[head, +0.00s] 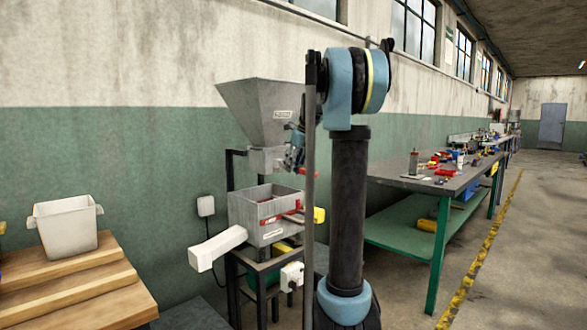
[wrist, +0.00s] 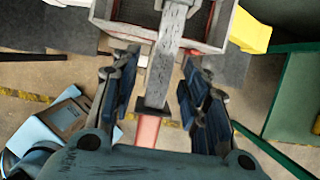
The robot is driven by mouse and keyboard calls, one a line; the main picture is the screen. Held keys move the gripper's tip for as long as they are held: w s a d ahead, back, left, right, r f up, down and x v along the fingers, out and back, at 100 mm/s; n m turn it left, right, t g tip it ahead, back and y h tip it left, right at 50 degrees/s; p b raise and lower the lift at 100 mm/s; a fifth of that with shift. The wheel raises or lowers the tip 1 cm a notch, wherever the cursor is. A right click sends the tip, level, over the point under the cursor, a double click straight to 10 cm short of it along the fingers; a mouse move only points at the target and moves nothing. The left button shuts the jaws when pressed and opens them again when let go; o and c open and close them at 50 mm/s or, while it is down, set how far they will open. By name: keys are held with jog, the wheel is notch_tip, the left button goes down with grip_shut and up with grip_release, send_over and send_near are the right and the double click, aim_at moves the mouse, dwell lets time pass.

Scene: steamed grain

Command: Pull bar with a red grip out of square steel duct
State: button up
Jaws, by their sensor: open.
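The square steel duct (head: 265,160) is the grey neck below the hopper in the head view. A red grip (head: 300,171) shows to its right, below my gripper (head: 297,148). In the wrist view the red grip (wrist: 147,131) lies between the bases of my gripper's fingers (wrist: 158,85), near the palm. A scratched grey steel length with a wider end runs from it up the picture between the fingers; I cannot tell how much is bar or duct. My gripper is open, with one finger on each side and visible gaps.
An open grey box (head: 262,205) with red and yellow fittings stands under the hopper (head: 265,105). A white chute (head: 217,247) sticks out left. A wooden bench with a white bin (head: 67,226) is left; a cluttered workbench (head: 410,178) is right.

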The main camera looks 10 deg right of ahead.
jog(key=shift+f, duration=0.1)
grip_shut()
jog(key=shift+s+d, duration=1)
jog(key=shift+s, duration=0.35)
jog(key=shift+s+d, duration=0.95)
jog(key=shift+s, duration=0.4)
jog(key=shift+s+d, duration=1)
jog(key=shift+s, duration=0.35)
jog(key=shift+s+d, duration=0.6)
jog(key=shift+s, duration=0.2)
jog(key=shift+s+d, duration=0.55)
jog(key=shift+s, duration=0.25)
